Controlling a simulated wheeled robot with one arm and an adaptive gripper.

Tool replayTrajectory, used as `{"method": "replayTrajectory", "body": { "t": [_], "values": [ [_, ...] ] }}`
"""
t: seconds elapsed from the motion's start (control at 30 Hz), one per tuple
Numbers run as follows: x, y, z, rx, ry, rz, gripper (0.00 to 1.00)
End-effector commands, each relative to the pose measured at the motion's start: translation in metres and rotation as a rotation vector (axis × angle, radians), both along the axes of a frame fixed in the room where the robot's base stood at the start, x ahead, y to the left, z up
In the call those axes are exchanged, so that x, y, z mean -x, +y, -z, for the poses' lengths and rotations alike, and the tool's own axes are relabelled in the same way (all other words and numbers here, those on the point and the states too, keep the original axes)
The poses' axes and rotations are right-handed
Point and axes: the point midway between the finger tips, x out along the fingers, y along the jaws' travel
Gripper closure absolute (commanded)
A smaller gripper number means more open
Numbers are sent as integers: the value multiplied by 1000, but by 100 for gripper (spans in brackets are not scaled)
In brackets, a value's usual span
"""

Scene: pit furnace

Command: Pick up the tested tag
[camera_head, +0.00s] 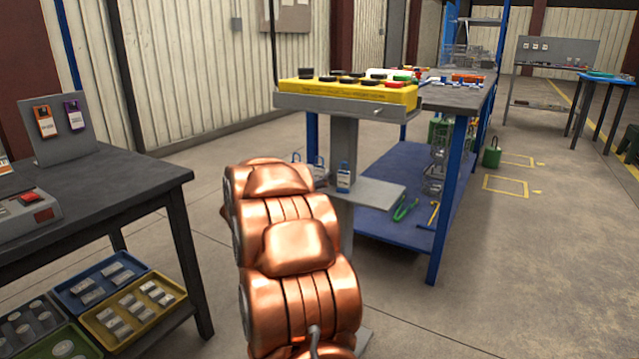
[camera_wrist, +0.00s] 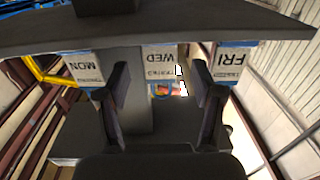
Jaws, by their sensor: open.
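In the wrist view, white tags with blue edges show upside down along a grey plate (camera_wrist: 255,32). In the head view, blue-and-white tags (camera_head: 343,177) stand at the small grey shelf (camera_head: 376,193) on the pedestal. My copper arm hides the gripper there.
A yellow box (camera_head: 345,92) with dark knobs sits on top of the pedestal. A blue-legged workbench (camera_head: 456,98) stands right behind it. On the left, a dark table (camera_head: 120,178) carries a board with orange (camera_head: 44,121) and purple (camera_head: 75,115) tags.

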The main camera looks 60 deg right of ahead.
Motion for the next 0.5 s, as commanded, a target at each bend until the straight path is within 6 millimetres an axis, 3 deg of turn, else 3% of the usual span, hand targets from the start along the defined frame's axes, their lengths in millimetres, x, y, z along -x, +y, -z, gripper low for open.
{"method": "replayTrajectory", "body": {
  "t": [0.37,0.5],
  "values": [
    [-1,-8,0,-2,-1,-2,33],
    [-1,-8,0,-2,-1,-2,48]
  ]
}}
